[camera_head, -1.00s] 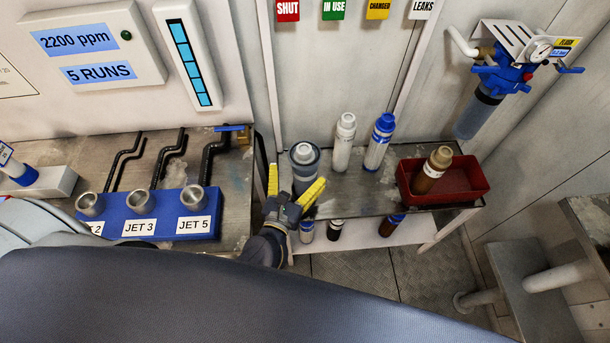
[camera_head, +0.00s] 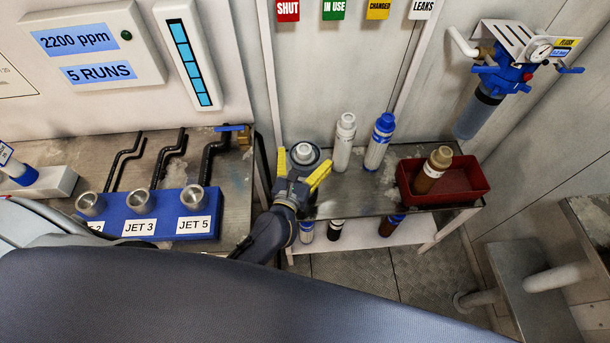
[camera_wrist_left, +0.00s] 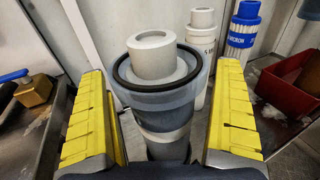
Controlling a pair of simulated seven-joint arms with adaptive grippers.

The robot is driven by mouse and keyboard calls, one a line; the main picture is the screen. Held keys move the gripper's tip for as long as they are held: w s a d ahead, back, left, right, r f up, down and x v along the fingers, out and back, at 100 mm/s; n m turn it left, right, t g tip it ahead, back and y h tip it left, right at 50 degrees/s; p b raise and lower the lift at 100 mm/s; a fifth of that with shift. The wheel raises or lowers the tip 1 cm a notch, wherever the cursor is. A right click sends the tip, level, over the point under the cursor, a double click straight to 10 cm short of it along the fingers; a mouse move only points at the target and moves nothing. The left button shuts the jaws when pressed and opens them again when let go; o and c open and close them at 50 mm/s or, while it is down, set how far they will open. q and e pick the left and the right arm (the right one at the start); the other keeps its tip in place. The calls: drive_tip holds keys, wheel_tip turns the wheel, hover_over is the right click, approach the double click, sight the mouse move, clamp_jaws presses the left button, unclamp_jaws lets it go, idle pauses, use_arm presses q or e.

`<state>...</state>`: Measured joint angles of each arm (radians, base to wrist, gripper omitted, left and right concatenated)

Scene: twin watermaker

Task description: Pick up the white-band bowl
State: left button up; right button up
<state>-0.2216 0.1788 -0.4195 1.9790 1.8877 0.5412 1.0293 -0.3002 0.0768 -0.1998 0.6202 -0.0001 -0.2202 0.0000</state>
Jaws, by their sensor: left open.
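The white-band bowl (camera_head: 304,154) is a grey-blue cylinder with a black ring at its open top and a white cartridge core standing inside. It stands upright at the left end of the metal shelf. In the left wrist view the bowl (camera_wrist_left: 168,108) is centred between the yellow fingers, and its white band shows low on its side. My left gripper (camera_head: 301,171) is open, its fingers on either side of the bowl. In the wrist view gaps show between the bowl and both fingers (camera_wrist_left: 163,120). The bowl's base is hidden. My right gripper is not in view.
A white cartridge (camera_head: 343,143) and a blue-capped cartridge (camera_head: 379,143) stand right of the bowl. A red tray (camera_head: 465,180) holds a brown cartridge (camera_head: 433,170). Several more cylinders sit on the lower shelf. The blue jet block (camera_head: 150,226) is on the left bench.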

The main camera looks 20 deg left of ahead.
use_arm(q)
drive_tip(key=c, duration=1.4)
drive_tip(key=shift+c, duration=0.7)
drive_tip(key=shift+r, duration=0.15)
